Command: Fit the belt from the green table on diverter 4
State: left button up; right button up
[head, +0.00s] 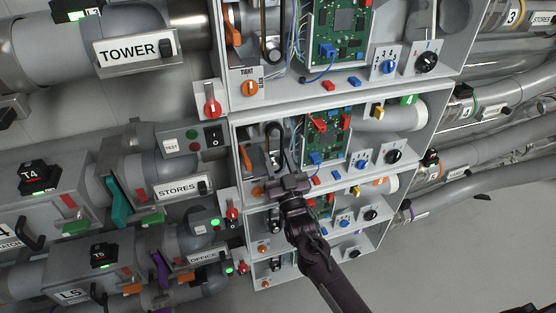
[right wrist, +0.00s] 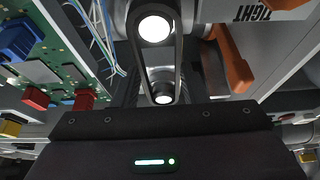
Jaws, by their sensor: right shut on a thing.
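Diverter 4 is the open grey box (head: 341,118) with the green 4 tag (head: 408,99) in the head view. The black belt (right wrist: 177,62) shows in the right wrist view as a long loop. It runs around the far bright-faced pulley (right wrist: 155,28) and down beside the nearer one (right wrist: 163,98); whether it is seated on both I cannot tell. My right gripper (head: 281,168) is shut on the belt at the left bay of this box. Its body hides the lower end of the bay in the head view. My left gripper and the green table are not in view.
An orange lever (right wrist: 229,58) stands close beside the belt in the right wrist view. A green circuit board (head: 325,135) with red and blue plugs sits right of the bay. More diverter boxes lie above and below. Pipes crowd the left side.

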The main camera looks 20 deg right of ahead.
jog(key=shift+w, duration=0.2)
jog(key=o, duration=1.1)
jog(key=shift+c, duration=0.2)
jog(key=b+v, duration=0.2)
jog(key=v, duration=0.6)
jog(key=s+f+g, duration=0.3)
jog(key=s+f, duration=0.1)
jog(key=f, duration=0.7)
jog(key=s+f+n+g, duration=0.1)
jog(key=s+f+g, duration=0.25)
jog(key=f, duration=0.85)
jog(key=s+f+g, duration=0.4)
jog(key=f, duration=0.7)
jog(key=s+d+f+g, duration=0.1)
jog(key=s+f+g, duration=0.2)
jog(key=s+f, duration=0.3)
jog(key=s+d+f+g, duration=0.2)
jog(key=s+f+g, duration=0.2)
jog(key=s, duration=1.3)
jog(key=s+d+f+n+g, duration=0.1)
jog(key=s+f+g, duration=0.3)
jog(key=s+f, duration=0.6)
jog(key=shift+s+d+f+h, duration=0.25)
jog(key=shift+s+d+h, duration=0.15)
jog(key=shift+s+d, duration=0.35)
